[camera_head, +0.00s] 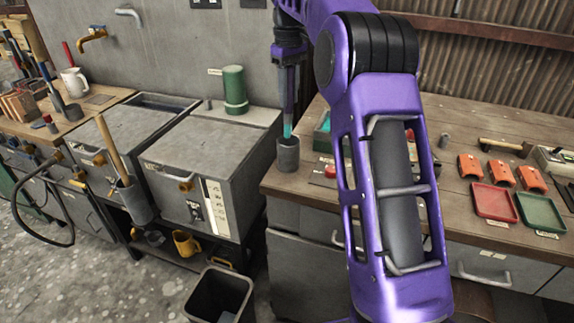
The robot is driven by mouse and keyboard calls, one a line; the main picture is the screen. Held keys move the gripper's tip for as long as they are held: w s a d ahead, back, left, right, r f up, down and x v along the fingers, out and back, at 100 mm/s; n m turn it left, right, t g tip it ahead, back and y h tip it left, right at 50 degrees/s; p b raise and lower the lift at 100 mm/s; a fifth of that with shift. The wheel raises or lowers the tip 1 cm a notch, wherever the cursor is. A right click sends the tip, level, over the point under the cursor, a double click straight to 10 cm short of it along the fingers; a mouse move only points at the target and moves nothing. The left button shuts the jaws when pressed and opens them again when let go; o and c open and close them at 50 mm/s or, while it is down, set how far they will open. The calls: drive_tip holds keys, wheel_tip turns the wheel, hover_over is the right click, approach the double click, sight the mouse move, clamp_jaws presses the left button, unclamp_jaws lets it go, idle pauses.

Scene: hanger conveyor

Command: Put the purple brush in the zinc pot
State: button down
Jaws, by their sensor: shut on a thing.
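My gripper (288,118) points straight down above a small grey cylindrical pot, which looks like the zinc pot (288,155), at the left end of the wooden workbench. It is shut on a slim thing whose teal part (287,130) shows between the fingertips and the pot's mouth. I cannot tell whether this is the purple brush, as no purple part of it shows apart from my own arm. The pot stands upright. I cannot tell whether the teal part's lower end is inside the pot or just behind its rim.
A green cylinder (234,87) stands behind the pot, to its left. A teal-edged tray (322,138) lies close to the pot's right, partly hidden by my arm. A dark bin (220,296) stands on the floor.

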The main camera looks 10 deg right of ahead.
drive_tip(key=b, duration=0.1)
hover_over(289, 130)
drive_tip(key=w, duration=0.2)
drive_tip(key=f, duration=0.4)
drive_tip(key=shift+s+d+f, duration=0.1)
drive_tip(key=shift+s+f, duration=0.1)
drive_tip(key=shift+f, duration=2.6)
drive_tip(key=shift+f+b, duration=0.15)
drive_tip(key=shift+b, duration=0.15)
drive_tip(key=c, duration=0.6)
unclamp_jaws()
drive_tip(key=shift+c, duration=0.2)
drive_tip(key=shift+f+b, duration=0.15)
drive_tip(key=shift+b, duration=0.15)
drive_tip(key=shift+f+b, duration=0.15)
drive_tip(key=shift+b, duration=0.3)
drive_tip(key=r+p, duration=0.2)
drive_tip(key=r, duration=0.4)
drive_tip(key=r+p, duration=0.2)
drive_tip(key=r, duration=0.4)
drive_tip(key=w+r+p, duration=0.1)
drive_tip(key=r+p, duration=0.1)
drive_tip(key=r, duration=0.4)
drive_tip(key=shift+p, duration=0.35)
